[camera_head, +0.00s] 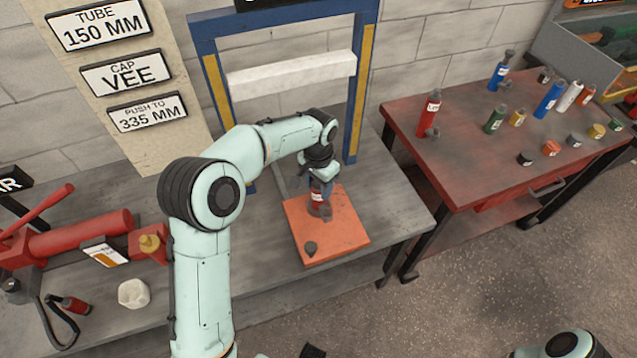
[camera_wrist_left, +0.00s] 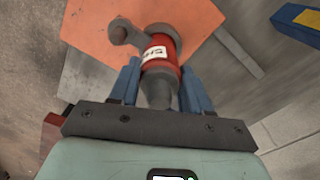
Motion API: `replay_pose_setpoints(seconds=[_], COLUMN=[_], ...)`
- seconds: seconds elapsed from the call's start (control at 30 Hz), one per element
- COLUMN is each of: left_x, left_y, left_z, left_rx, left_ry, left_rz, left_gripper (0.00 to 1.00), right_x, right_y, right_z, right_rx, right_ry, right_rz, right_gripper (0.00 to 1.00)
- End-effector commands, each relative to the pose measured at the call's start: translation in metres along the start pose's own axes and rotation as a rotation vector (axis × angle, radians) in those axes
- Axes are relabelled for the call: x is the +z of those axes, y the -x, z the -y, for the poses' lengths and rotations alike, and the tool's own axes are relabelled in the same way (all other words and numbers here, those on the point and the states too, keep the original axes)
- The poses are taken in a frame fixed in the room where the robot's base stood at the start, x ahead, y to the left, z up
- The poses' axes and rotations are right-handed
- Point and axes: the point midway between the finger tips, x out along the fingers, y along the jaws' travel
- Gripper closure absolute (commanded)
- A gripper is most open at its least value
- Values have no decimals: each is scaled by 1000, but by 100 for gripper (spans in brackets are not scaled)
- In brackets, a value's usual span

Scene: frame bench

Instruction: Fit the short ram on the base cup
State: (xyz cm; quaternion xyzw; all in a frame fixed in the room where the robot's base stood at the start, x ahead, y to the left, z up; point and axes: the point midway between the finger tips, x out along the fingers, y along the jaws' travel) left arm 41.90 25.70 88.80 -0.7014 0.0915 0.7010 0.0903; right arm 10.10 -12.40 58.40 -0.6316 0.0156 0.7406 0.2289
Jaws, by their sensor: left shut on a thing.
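The short ram, a red cylinder with a white label and a grey neck, stands about upright over the orange plate (camera_head: 345,237) in the head view (camera_head: 318,197). In the left wrist view the ram (camera_wrist_left: 166,45) points away from the camera. My left gripper (camera_head: 319,178) is shut on its grey upper end, with blue fingers on both sides in the wrist view (camera_wrist_left: 157,92). A grey piece (camera_head: 326,212) shows at the ram's lower end. A small dark piece (camera_head: 310,248) lies on the plate's front part. I cannot tell which is the base cup, nor whether the ram touches anything below.
A blue press frame (camera_head: 359,95) with a pale crossbar (camera_head: 290,75) stands behind the plate. A red pump (camera_head: 80,238) and a white crumpled thing (camera_head: 133,293) are at the left. A red table (camera_head: 465,120) at the right holds several cylinders and small caps.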

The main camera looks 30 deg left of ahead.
Motion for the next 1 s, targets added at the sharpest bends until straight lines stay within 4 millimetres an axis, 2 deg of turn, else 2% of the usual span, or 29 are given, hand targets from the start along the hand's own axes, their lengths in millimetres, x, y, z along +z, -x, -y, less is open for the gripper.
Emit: replay_pose_setpoints(seconds=[0.03,0.1,0.13,0.4,0.53,0.67,1.0], left_x=[-1,-1,-1,1,0,-1,-1], left_y=[1,2,1,-1,8,32,107], left_z=[0,0,0,0,0,0,0], left_rx=[-1,-1,-1,1,-1,-2,-1], left_ry=[0,0,0,0,0,0,0], left_rz=[-4,-4,-4,3,0,-4,-6], left_gripper=[50,27,23,23,23,23,23], right_x=[0,0,0,0,0,-1,-4], right_y=[0,0,0,0,1,4,17], right_z=[0,0,0,0,0,2,8], right_rx=[0,0,0,0,0,-1,-3], right_ry=[0,0,0,0,0,1,3], right_rz=[0,0,0,0,-1,-2,-8], right_gripper=[57,57,57,57,57,57,57])
